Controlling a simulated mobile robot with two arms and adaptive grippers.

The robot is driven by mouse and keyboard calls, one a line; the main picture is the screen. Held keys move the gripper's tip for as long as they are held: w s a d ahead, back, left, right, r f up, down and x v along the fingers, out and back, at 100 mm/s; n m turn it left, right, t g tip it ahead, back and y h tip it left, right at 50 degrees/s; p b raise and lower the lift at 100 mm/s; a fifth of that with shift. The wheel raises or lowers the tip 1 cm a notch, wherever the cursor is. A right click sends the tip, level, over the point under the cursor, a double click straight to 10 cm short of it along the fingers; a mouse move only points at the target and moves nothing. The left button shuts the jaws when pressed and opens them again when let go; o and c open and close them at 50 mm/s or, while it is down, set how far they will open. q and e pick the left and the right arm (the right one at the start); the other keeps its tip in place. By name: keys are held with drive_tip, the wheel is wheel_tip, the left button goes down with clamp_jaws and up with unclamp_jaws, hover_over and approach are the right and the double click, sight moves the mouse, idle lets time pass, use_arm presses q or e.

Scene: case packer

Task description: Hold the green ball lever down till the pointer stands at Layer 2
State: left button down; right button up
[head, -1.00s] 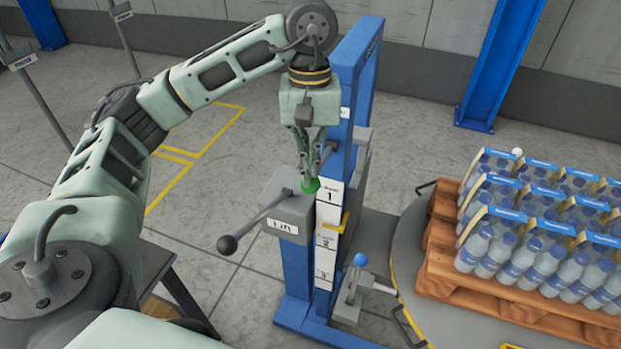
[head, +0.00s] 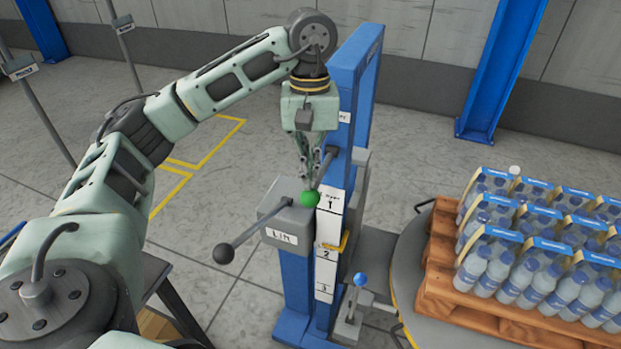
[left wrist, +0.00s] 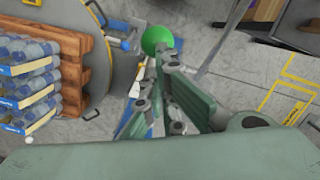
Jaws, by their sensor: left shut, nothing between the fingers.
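The green ball (head: 310,198) is beside the top right of the grey Lift box (head: 285,225); it also shows in the left wrist view (left wrist: 157,40). My left gripper (head: 312,183) points down with its fingers shut and empty. Its fingertips are right above the ball and appear to touch it. They also show in the left wrist view (left wrist: 150,62). The white scale (head: 326,272) on the blue post reads 1, 2, 3 downward. The yellow pointer (head: 343,241) stands between 1 and 2, closer to 2. My right gripper is not in view.
A black-ball lever (head: 223,253) sticks out left of the Lift box. A blue-ball lever (head: 360,279) stands low by the post. A wooden pallet (head: 470,305) with bottle packs sits on a round turntable (head: 405,262) at right. Left floor is mostly clear.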

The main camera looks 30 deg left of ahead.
use_arm(q)
drive_tip(key=shift+w+a, duration=0.1)
wheel_tip(320, 180, up, 12)
drive_tip(key=w, duration=0.1)
drive_tip(key=shift+a, duration=0.35)
idle(0.4)
idle(0.5)
drive_tip(key=s+f+p, duration=0.1)
drive_tip(key=p, duration=0.3)
drive_tip(key=d+f+g+p, duration=0.1)
drive_tip(key=p, duration=0.4)
drive_tip(key=shift+s+d+h, duration=0.15)
drive_tip(key=shift+s+h, duration=0.2)
drive_tip(key=shift+h, duration=0.05)
